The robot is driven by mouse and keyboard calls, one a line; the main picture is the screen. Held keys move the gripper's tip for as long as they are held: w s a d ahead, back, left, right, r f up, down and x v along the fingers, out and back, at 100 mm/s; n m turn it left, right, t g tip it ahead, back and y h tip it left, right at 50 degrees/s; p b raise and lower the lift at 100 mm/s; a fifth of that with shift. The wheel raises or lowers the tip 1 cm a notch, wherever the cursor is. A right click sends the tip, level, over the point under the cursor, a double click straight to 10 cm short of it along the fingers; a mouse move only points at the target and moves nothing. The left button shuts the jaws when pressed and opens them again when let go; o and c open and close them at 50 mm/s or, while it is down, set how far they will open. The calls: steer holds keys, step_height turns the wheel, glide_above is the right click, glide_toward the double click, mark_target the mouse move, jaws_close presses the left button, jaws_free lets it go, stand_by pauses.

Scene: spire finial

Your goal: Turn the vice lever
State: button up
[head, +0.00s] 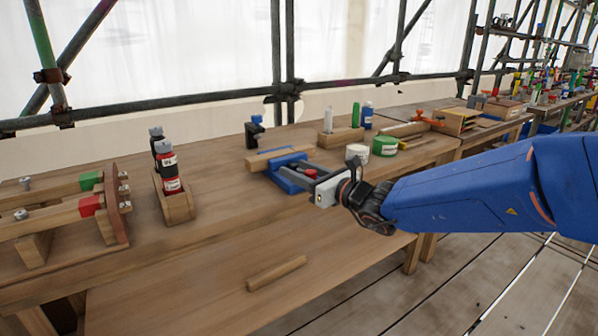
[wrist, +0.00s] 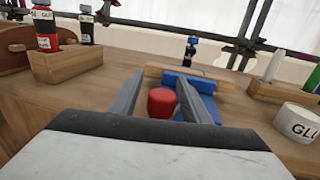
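The blue vice (head: 283,182) sits on the bench and has a light wooden piece (head: 278,157) along its top. It also shows ahead in the wrist view (wrist: 205,104). A red round knob (wrist: 161,102), which looks like the end of the vice's lever, shows between my fingers; in the head view the red part (head: 310,174) is partly covered. My gripper (wrist: 160,78) is open, one finger on each side of the knob, with narrow gaps showing. I cannot tell whether the fingertips are at the knob's height. The rest of the lever is hidden.
A wooden holder (head: 177,204) with red and dark bottles stands left of the vice. A white tub (head: 357,153) and a green tape roll (head: 384,146) are close on the right. A small dark-blue device (head: 254,132) stands behind. Bare bench lies between holder and vice.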

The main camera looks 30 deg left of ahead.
steer(key=shift+d, duration=0.1)
steer(key=v, duration=1.7)
steer(key=shift+s, duration=0.1)
steer(key=s+d+f+n+h, duration=0.4)
steer(key=s+d+n+h, duration=0.1)
steer(key=d, duration=1)
steer(key=s+d+f+n+h, duration=0.5)
steer(key=d+n, duration=0.4)
steer(key=d, duration=0.7)
steer(key=s+d+f+n+h, duration=0.5)
steer(key=s+d+n+h, duration=0.2)
steer(key=d, duration=0.9)
steer(key=shift+s+d, duration=0.25)
steer(key=shift+s, duration=0.6)
steer(key=shift+f, duration=0.1)
